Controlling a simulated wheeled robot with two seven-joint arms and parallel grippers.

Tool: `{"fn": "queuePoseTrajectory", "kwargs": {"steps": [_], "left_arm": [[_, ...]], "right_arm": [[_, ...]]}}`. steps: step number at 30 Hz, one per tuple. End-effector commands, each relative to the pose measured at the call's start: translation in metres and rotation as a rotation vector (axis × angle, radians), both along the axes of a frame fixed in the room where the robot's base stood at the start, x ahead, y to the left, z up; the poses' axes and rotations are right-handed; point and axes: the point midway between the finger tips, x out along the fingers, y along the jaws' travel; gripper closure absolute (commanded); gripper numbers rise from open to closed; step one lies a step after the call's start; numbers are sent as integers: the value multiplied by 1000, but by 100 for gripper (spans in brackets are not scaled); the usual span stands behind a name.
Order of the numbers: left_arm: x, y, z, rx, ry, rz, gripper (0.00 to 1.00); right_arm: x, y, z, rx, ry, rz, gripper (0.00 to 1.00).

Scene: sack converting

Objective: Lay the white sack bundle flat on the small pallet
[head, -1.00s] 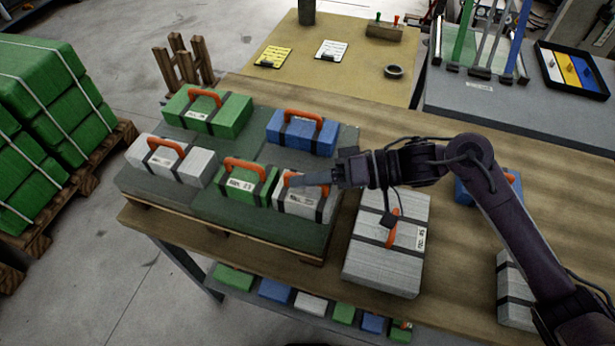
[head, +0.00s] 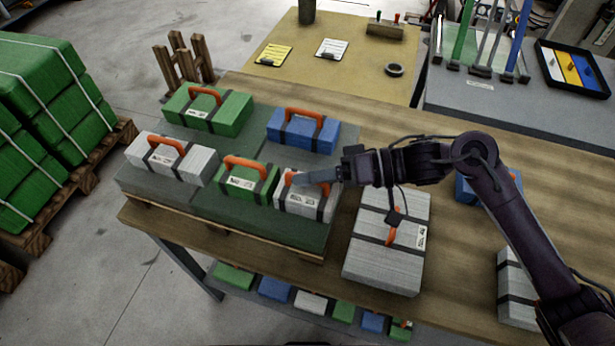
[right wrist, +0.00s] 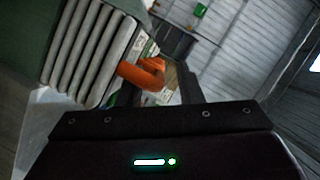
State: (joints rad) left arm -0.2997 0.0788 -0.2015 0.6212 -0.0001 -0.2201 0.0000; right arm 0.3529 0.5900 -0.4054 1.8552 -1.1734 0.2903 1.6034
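A white sack bundle (head: 307,203) with dark straps, a label and an orange handle sits at the front right corner of the small pallet (head: 285,251). It appears flat on the pallet's green top, beside a green bundle (head: 243,184). My right gripper (head: 303,180) reaches in from the right at this bundle's handle and partly hides it. In the right wrist view the orange handle (right wrist: 143,74) shows between the dark fingers, with a gap beside the right finger. The gripper looks open around the handle. My left gripper is not in view.
Also on the pallet are another white bundle (head: 190,165), a green one (head: 207,113) and a blue one (head: 303,135). A larger white bundle (head: 385,258) lies on the wooden table right of the pallet, under my arm. Free tabletop (head: 455,250) lies farther right.

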Motion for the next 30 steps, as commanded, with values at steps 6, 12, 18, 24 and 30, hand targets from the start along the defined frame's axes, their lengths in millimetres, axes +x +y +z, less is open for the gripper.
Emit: {"fn": "queuePoseTrajectory", "kwargs": {"steps": [6, 12, 18, 24, 30], "left_arm": [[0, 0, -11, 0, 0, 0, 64], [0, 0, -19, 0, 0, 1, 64], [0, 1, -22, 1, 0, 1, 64], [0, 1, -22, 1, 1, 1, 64], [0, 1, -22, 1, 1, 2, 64]], "right_arm": [[1, -44, 6, -4, -3, -2, 67], [1, -84, 16, -3, -1, 0, 67], [2, -105, 23, -1, -2, 1, 67], [2, -109, 25, 1, -2, 2, 67], [2, -109, 25, 1, -2, 2, 67]]}}
